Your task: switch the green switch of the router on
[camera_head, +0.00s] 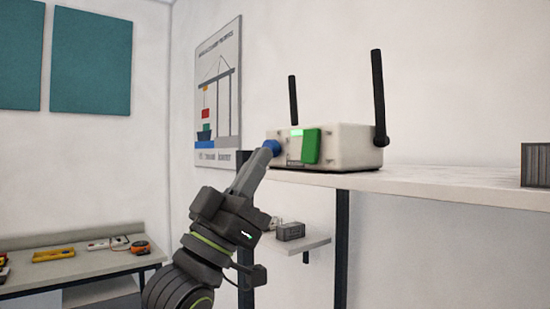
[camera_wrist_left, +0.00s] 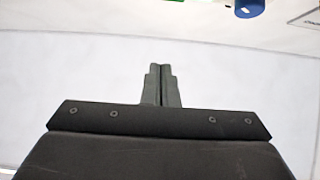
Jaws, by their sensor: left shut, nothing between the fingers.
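The router (camera_head: 345,146) is a cream box with two black antennas on a high white shelf. A green switch (camera_head: 311,146) stands out from its front, with a small lit green strip (camera_head: 297,132) above and left of it. A blue knob (camera_head: 272,147) is at the front's left end. My left gripper (camera_head: 271,148) is shut and empty, its tips overlapping the lower edge of the knob in the head view; I cannot tell whether they touch. In the left wrist view the shut fingers (camera_wrist_left: 160,68) point toward the router, and the blue knob (camera_wrist_left: 249,7) shows at the top edge. My right gripper is not in view.
The white shelf (camera_head: 430,182) has a front edge and dark posts below it. A grey ribbed box (camera_head: 535,165) sits at its right end. A lower small shelf (camera_head: 300,245) holds a grey item. A bench (camera_head: 80,265) with tools stands at the left.

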